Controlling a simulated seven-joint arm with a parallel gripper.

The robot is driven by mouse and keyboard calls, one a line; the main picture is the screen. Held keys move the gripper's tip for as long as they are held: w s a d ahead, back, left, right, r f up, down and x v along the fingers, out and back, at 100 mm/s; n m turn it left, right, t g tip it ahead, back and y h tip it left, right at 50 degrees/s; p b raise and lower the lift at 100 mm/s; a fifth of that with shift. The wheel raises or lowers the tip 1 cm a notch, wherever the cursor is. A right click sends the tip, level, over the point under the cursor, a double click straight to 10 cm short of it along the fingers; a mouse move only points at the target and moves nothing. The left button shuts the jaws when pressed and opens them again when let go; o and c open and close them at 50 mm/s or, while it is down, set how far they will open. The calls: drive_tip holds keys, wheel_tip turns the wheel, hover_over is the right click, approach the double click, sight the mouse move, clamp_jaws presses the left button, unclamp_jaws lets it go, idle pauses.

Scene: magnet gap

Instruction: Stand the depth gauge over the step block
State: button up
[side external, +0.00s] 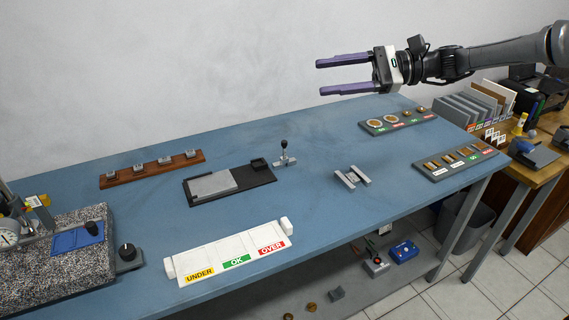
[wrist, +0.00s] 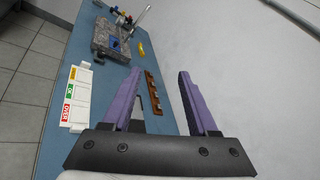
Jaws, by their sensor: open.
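My gripper (side external: 320,77) is open and empty, raised high above the back right of the blue table, its purple fingers pointing left. It also shows in the wrist view (wrist: 160,74), with nothing between the fingers. A small metal piece with an upright stem and black knob (side external: 284,155) stands mid-table; it looks like the depth gauge. A grey metal block with raised sides (side external: 351,178) lies to its right, apart from it; it may be the step block, but I cannot tell for certain. Neither is clear in the wrist view.
A black fixture with a grey plate (side external: 215,185) lies left of the knobbed piece. A white UNDER/OK/OVER tray (side external: 228,252) is at the front, a wooden rack (side external: 152,168) at the back left. A granite plate (side external: 60,262) fills the left end. Two labelled trays (side external: 398,122) (side external: 456,163) are at right.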

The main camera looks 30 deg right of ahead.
drive_tip(key=w+d+f+m+t, duration=0.2)
drive_tip(key=w+d+f+m, duration=0.1)
drive_tip(key=w+f, duration=0.35)
drive_tip(key=w+d+f+m+t, duration=0.2)
drive_tip(key=w+d+f+m, duration=0.2)
drive_tip(key=w+f, duration=0.25)
drive_tip(key=w+d+f+m+t+h, duration=0.1)
drive_tip(key=w+d+f+m+t, duration=0.15)
drive_tip(key=f, duration=0.65)
drive_tip(key=m+h, duration=0.1)
drive_tip(key=m, duration=0.1)
approach(285, 148)
drive_tip(key=s+d+r, duration=0.1)
drive_tip(key=d+r+g, duration=0.1)
drive_tip(key=shift+s+d, duration=0.35)
drive_tip(key=shift+d, duration=0.05)
drive_tip(key=shift+f, duration=0.45)
drive_tip(key=x, duration=0.8)
drive_tip(key=shift+w, duration=0.15)
drive_tip(key=shift+x, duration=2.6)
drive_tip(key=shift+w+d+f, duration=0.1)
drive_tip(key=shift+f, duration=0.05)
